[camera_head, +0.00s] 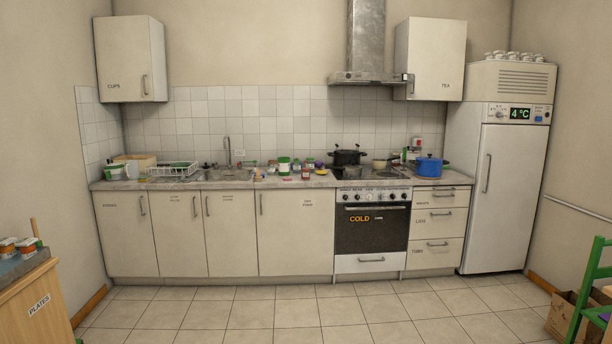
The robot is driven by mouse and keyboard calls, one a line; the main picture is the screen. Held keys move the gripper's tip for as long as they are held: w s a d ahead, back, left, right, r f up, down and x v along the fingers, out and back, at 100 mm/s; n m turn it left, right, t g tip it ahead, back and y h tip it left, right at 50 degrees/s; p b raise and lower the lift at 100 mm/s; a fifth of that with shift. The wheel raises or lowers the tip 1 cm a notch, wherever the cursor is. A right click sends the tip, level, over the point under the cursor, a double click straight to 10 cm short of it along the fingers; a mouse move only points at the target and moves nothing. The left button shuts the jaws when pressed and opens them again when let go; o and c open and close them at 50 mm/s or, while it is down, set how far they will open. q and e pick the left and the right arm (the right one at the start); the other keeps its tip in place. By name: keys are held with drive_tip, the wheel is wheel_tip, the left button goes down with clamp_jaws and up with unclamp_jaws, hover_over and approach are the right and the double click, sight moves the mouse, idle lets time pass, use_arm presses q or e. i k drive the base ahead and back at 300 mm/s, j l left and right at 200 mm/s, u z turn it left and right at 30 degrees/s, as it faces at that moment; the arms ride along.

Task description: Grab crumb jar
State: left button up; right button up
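Small items crowd the worktop (240,182) along the far wall, too small to read their labels, so I cannot tell which is the crumb jar. A white and green canister (284,166) stands near the middle of the worktop. A small red-labelled jar (306,174) stands to its right. Several jars with orange-and-white labels (12,248) stand on the wooden unit (40,300) at the left edge. Neither of my grippers shows in the view.
A cooker (372,230) with dark pots stands right of centre, with a blue pot (430,166) beside it. A tall fridge (505,195) stands further right. A green chair (592,290) and cardboard box (560,318) are at lower right. The tiled floor (270,310) is clear.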

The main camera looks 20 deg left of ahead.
sight(305, 170)
drive_tip(key=i+j+u, duration=0.2)
drive_tip(key=i, duration=0.35)
drive_tip(key=i+l+u, duration=0.2)
drive_tip(key=i, duration=1.5)
drive_tip(key=i+j, duration=0.1)
drive_tip(key=i, duration=1.55)
